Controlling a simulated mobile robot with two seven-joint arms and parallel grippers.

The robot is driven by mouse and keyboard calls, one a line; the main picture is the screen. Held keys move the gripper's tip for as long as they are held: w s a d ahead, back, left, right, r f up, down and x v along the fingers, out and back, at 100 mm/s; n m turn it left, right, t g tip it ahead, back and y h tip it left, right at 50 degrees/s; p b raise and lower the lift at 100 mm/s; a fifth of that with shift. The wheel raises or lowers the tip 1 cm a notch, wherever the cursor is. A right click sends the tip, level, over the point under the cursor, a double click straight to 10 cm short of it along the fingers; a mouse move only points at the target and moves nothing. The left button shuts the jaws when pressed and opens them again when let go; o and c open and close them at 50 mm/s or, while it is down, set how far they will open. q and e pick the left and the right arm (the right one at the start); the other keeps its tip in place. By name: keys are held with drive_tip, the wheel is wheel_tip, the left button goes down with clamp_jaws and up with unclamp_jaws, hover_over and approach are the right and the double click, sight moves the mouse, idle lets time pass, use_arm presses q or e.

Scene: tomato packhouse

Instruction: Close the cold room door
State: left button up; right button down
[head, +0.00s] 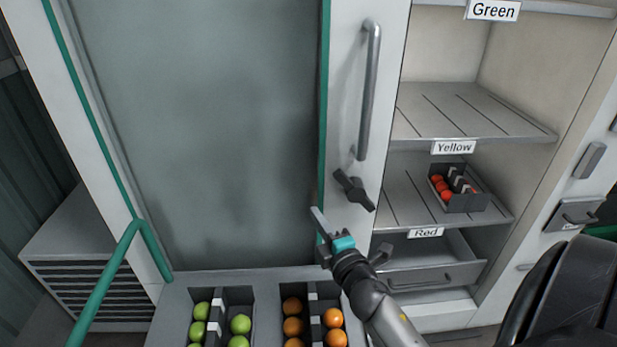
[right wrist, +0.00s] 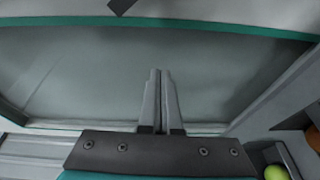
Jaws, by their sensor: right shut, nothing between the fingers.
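The cold room door (head: 210,130) fills the left and middle of the head view, a large grey glass panel with green edging and a pale frame. A long vertical bar handle (head: 369,90) is on its right-hand frame, with a dark latch (head: 354,189) below. The labelled shelves right of the handle stand uncovered. My right gripper (head: 316,211) is in front of the door's lower right part, below and left of the handle. Its fingers (right wrist: 159,98) are together and empty, with the glass behind them; contact cannot be told. My left gripper is not in view.
A bench (head: 262,277) below the door holds trays of green and orange tomatoes. A small tray (head: 466,203) with red tomatoes stands on the shelf labelled Yellow. A drawer (head: 435,278) is under the Red label. A green rail (head: 108,272) is at lower left.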

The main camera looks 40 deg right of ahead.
sight(310, 178)
drive_tip(key=shift+n+y, duration=0.3)
drive_tip(key=shift+n, duration=0.1)
drive_tip(key=x, duration=1)
drive_tip(key=shift+w+r, duration=0.2)
drive_tip(key=shift+r, duration=0.2)
drive_tip(key=s+d, duration=0.2)
drive_tip(key=shift+d, duration=0.4)
drive_tip(key=shift+s+d, duration=0.1)
drive_tip(key=shift+d, duration=0.15)
drive_tip(key=shift+s+d, duration=0.1)
drive_tip(key=shift+d, duration=0.05)
